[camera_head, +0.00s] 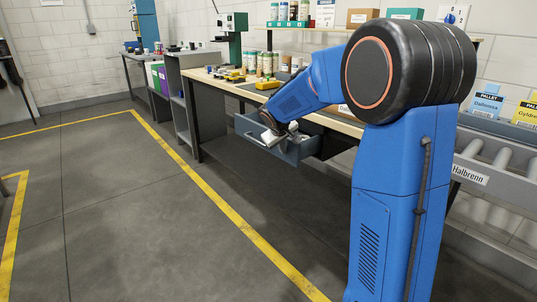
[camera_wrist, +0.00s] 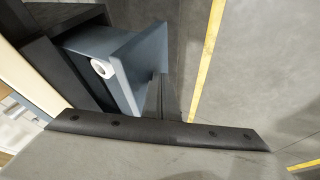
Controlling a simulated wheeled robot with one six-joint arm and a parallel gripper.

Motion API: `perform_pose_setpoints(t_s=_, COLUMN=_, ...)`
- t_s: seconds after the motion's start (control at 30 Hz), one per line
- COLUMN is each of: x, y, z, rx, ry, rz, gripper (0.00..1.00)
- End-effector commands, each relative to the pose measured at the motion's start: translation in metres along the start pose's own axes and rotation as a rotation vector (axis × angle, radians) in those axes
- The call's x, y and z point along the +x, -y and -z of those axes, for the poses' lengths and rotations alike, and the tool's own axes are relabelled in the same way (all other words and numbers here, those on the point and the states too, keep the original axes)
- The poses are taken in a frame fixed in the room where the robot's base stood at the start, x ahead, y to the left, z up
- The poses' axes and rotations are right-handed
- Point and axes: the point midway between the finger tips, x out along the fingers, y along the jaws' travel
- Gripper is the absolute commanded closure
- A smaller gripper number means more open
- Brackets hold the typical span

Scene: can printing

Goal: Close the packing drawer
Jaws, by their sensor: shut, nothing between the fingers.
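The packing drawer (camera_head: 294,153) is a grey-blue drawer under the workbench, pulled out and standing open. In the wrist view the drawer (camera_wrist: 138,52) shows its raised front panel and open inside, with a white roll (camera_wrist: 101,68) in it.
The workbench (camera_head: 338,124) carries several cans (camera_head: 267,63) and yellow tools (camera_head: 268,84). A grey roller conveyor (camera_head: 500,158) stands at the right. The grey floor (camera_head: 150,215) before the drawer is clear, crossed by a yellow line.

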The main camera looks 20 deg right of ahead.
Motion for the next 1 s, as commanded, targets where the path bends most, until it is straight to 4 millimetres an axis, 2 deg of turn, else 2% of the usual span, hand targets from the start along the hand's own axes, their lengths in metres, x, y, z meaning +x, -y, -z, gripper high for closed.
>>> perform_pose_setpoints(t_s=0.03, x=0.007, y=-0.013, z=-0.001, rx=0.005, ry=0.003, rz=-0.001, gripper=1.00)
perform_pose_setpoints(t_s=0.2, x=0.024, y=-0.044, z=-0.001, rx=0.003, ry=0.002, rz=-0.001, gripper=1.00)
perform_pose_setpoints(t_s=0.4, x=0.037, y=-0.069, z=0.000, rx=0.003, ry=0.001, rz=0.000, gripper=1.00)
perform_pose_setpoints(t_s=0.6, x=0.043, y=-0.080, z=0.000, rx=0.001, ry=0.000, rz=0.000, gripper=1.00)
perform_pose_setpoints(t_s=1.0, x=0.044, y=-0.082, z=0.000, rx=0.000, ry=0.000, rz=0.001, gripper=1.00)
